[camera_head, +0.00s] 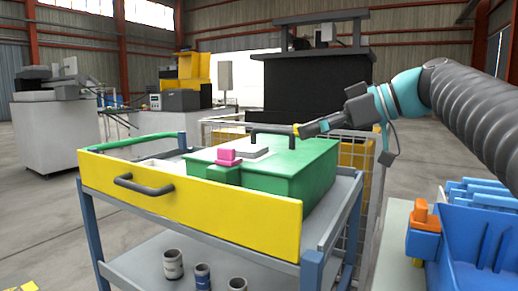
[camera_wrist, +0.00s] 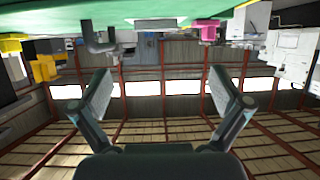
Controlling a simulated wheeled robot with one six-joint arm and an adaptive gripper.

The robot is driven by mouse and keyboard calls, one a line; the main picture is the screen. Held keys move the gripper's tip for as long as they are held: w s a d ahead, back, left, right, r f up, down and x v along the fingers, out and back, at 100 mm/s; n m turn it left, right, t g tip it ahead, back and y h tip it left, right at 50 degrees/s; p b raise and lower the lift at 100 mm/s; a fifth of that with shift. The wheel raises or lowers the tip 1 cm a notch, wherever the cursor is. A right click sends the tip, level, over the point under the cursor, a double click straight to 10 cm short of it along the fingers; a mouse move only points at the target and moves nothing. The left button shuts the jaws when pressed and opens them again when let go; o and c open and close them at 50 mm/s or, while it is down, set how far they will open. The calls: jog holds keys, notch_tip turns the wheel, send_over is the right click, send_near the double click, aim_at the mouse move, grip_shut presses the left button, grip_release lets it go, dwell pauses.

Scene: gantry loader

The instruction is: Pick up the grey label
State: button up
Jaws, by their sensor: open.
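A flat grey piece that looks like the grey label (camera_head: 254,151) lies on top of the green box (camera_head: 305,170) on the cart. In the wrist view, which is upside down, a pale flat piece, likely the label (camera_wrist: 160,23), lies on the green surface (camera_wrist: 60,15) near the top edge. My gripper (camera_head: 305,129) is above the box's far right part, to the right of the label and apart from it. In the wrist view my gripper (camera_wrist: 161,92) has its two fingers wide apart with nothing between them.
A pink block (camera_head: 228,157) sits on the box left of the label. A dark handle (camera_head: 273,131) rises behind the label. The cart has a yellow front panel (camera_head: 190,205). Blue bins (camera_head: 485,235) and an orange piece (camera_head: 421,216) stand at right. Several cans are on the lower shelf.

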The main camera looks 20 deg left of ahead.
send_near(254, 148)
jog(key=x, duration=0.3)
jog(key=shift+s+a+f, duration=0.15)
jog(key=shift+s+a, duration=0.15)
jog(key=shift+w+p+x, duration=0.15)
jog(key=shift+p+x, duration=0.15)
jog(key=shift+x, duration=1)
jog(key=shift+w+p+x, duration=0.15)
jog(key=shift+p+x, duration=0.1)
jog(key=shift+x, duration=1.05)
jog(key=c, duration=1.1)
